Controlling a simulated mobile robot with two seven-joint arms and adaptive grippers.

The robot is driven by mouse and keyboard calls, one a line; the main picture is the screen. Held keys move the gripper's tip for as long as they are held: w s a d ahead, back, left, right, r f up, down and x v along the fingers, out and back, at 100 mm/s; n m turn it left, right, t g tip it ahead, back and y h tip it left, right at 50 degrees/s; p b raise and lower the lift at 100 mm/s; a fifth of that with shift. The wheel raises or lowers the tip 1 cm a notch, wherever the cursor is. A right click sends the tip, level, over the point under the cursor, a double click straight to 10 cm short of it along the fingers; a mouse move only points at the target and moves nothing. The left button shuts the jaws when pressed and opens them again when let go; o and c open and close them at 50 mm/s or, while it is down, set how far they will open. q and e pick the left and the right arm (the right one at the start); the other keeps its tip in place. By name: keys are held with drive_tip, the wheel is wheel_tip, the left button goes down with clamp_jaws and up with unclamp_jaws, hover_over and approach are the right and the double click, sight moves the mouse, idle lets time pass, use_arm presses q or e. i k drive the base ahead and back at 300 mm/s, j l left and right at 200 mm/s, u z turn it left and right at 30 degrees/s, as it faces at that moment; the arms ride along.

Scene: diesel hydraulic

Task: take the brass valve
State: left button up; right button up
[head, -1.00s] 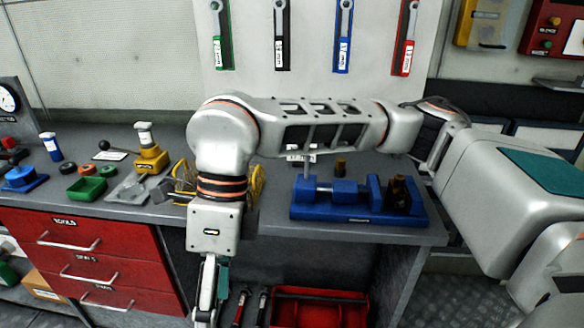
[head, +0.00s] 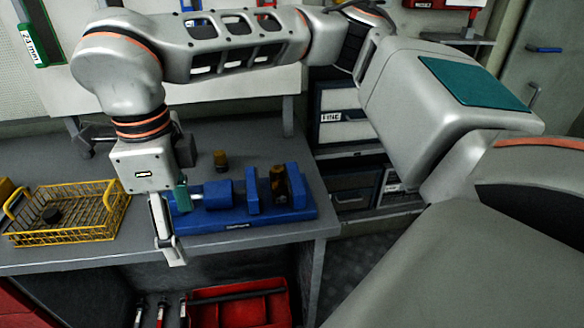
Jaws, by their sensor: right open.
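A darker brass-coloured part (head: 278,184) sits upright between the blue blocks at the vise's right end. My left gripper is out of view.
A yellow wire basket (head: 70,235) with a dark round piece inside stands at the bench's left. A red tray (head: 240,305) and several tools lie below the bench. The bench's front right corner is close to the vise. Drawers (head: 340,115) stand behind at right.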

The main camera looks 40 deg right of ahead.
sight(279, 182)
drive_tip(key=l, duration=0.6)
drive_tip(key=i+l, duration=0.15)
drive_tip(key=l, duration=0.5)
